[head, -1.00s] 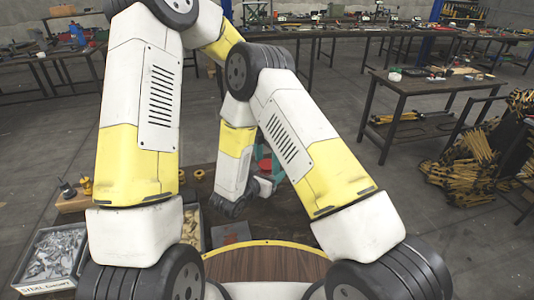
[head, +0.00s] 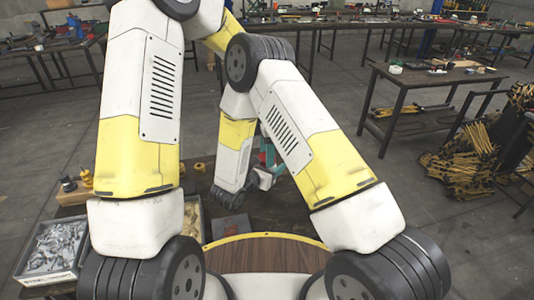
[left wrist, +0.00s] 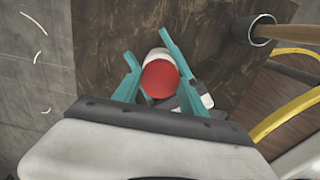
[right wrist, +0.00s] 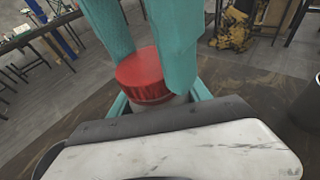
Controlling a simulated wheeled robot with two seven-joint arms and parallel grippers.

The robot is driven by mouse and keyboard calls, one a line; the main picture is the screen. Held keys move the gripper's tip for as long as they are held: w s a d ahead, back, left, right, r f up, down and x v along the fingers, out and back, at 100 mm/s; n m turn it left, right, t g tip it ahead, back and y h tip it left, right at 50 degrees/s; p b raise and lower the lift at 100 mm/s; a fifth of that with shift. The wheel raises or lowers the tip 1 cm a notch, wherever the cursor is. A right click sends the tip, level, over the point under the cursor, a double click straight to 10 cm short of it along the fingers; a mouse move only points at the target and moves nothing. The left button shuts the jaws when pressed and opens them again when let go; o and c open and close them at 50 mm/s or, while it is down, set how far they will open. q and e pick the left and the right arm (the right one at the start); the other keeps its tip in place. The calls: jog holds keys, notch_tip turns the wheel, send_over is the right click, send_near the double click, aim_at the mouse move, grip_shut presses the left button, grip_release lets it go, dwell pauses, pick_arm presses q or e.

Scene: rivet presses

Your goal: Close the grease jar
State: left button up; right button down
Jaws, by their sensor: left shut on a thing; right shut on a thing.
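The red lid (left wrist: 160,80) sits between the teal fingers of my left gripper (left wrist: 147,44), which is shut on it. In the right wrist view the same ribbed red lid (right wrist: 145,74) is at the top of the pale jar (right wrist: 177,99), with the left fingers reaching past it from above. My right gripper (right wrist: 158,98) is shut on the jar body, its fingers partly hidden behind its own palm. I cannot tell how tightly the lid sits. In the head view my arms hide most of the jar and both grippers.
A grey bin of metal parts (head: 22,278) stands at the left, near yellow and black pieces (head: 85,178). A yellow-rimmed wooden surface (head: 265,254) is close in front. Other workbenches stand farther off.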

pick_arm(q)
jog(key=shift+m, duration=1.2)
jog(key=o, duration=1.5)
jog(key=shift+o, duration=0.3)
jog(key=shift+s, duration=0.1)
